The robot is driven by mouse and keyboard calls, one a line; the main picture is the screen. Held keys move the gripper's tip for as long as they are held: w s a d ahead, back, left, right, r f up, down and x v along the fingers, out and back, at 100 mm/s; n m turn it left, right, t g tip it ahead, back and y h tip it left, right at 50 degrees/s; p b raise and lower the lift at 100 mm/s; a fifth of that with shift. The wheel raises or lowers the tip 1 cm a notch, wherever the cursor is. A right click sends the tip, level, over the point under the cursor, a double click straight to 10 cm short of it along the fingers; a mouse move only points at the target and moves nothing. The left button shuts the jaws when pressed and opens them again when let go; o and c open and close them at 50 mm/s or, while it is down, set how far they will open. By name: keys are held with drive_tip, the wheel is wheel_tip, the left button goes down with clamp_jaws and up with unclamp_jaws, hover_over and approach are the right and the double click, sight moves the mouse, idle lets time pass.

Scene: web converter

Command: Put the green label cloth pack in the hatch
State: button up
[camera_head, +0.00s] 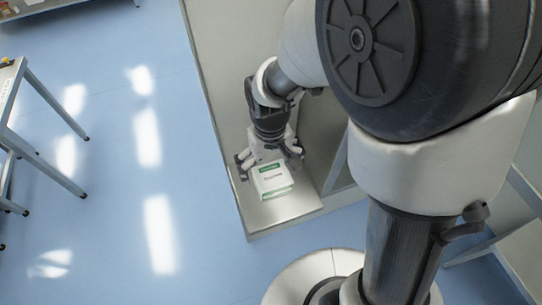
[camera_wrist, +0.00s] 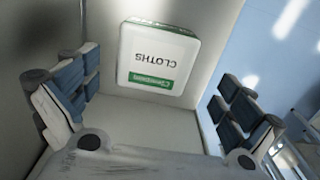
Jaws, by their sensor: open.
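The cloth pack (camera_head: 271,180) is a white box-shaped pack with green label bands, lying on a pale ledge in the head view. In the wrist view the pack (camera_wrist: 157,58) shows the word CLOTHS and a green strip, upside down in the picture. My gripper (camera_head: 268,161) is at the pack's far side in the head view, its fingers spread wide. In the wrist view my gripper (camera_wrist: 158,100) is open and empty, with the pack ahead, between and beyond the fingers. I cannot tell whether any finger touches it. The ledge (camera_head: 285,211) appears to be the floor of a recess in the wall, possibly the hatch.
A light wall panel (camera_head: 215,62) rises behind the ledge. A metal-framed table (camera_head: 48,100) stands at the left. The blue floor (camera_head: 110,215) between is clear. A shelf (camera_head: 40,8) is at the top left.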

sight(272, 175)
drive_tip(key=f, duration=0.1)
drive_tip(key=f+b, duration=0.1)
drive_tip(key=f, duration=0.1)
drive_tip(key=f+b, duration=0.1)
drive_tip(key=f, duration=0.1)
drive_tip(key=shift+w+d+f, duration=0.1)
drive_tip(key=shift+w+d, duration=0.1)
drive_tip(key=shift+d, duration=0.05)
drive_tip(key=shift+c, duration=0.4)
